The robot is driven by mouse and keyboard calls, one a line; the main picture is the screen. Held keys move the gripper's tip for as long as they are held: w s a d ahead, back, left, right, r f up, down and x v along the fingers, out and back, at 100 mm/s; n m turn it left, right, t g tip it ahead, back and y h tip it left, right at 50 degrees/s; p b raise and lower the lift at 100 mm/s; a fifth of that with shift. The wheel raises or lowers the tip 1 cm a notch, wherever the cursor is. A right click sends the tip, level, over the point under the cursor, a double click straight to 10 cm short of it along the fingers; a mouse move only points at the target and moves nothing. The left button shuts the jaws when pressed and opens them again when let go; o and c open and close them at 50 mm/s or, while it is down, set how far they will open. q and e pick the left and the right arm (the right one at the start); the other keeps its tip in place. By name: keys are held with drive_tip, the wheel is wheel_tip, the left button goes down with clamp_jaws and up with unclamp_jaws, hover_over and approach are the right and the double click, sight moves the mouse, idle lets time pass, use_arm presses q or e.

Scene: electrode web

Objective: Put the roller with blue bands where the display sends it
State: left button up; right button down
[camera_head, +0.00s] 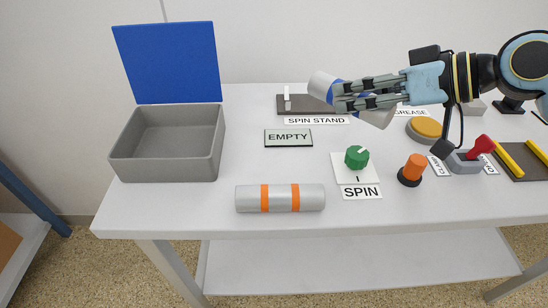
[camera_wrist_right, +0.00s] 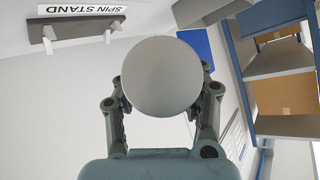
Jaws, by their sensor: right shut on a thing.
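The roller with blue bands (camera_head: 321,83) is light grey and is held tilted above the table, in front of the spin stand. My right gripper (camera_head: 345,96) is shut around its middle, covering part of it. In the right wrist view the roller's round grey end (camera_wrist_right: 162,76) sits between the two fingers. The spin stand (camera_head: 318,104) is a dark base with a pale upright post at its left; the roller hides its right part. It also shows in the right wrist view (camera_wrist_right: 72,32). The display (camera_head: 288,137) reads EMPTY. My left gripper is not in view.
A grey bin (camera_head: 165,165) with a raised blue lid (camera_head: 170,62) stands at left. A roller with orange bands (camera_head: 280,198) lies at the front. A green SPIN knob (camera_head: 357,157), an orange button (camera_head: 412,169), a yellow disc (camera_head: 425,129) and a red-handled lever (camera_head: 482,147) stand right.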

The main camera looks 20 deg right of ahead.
drive_tip(key=shift+w+a+f, duration=0.2)
drive_tip(key=shift+a+f, duration=0.15)
drive_tip(key=shift+a, duration=0.15)
drive_tip(key=shift+w+a+f, duration=0.15)
drive_tip(key=shift+a+f, duration=0.15)
drive_tip(key=shift+a, duration=0.2)
drive_tip(key=w+a+f, duration=0.1)
drive_tip(key=a, duration=0.2)
drive_tip(key=a+f, duration=0.2)
drive_tip(key=a, duration=0.1)
drive_tip(key=w+a+f, duration=0.1)
drive_tip(key=a+f, duration=0.1)
drive_tip(key=shift+w+a+f, duration=0.2)
drive_tip(key=shift+w+a, duration=0.15)
drive_tip(key=shift+a, duration=0.05)
drive_tip(key=shift+a+f, duration=0.1)
drive_tip(key=shift+f, duration=0.1)
wheel_tip(320, 180, down, 4)
drive_tip(key=shift+r+b, duration=0.25)
drive_tip(key=shift+b, duration=0.3)
drive_tip(key=shift+f, duration=0.2)
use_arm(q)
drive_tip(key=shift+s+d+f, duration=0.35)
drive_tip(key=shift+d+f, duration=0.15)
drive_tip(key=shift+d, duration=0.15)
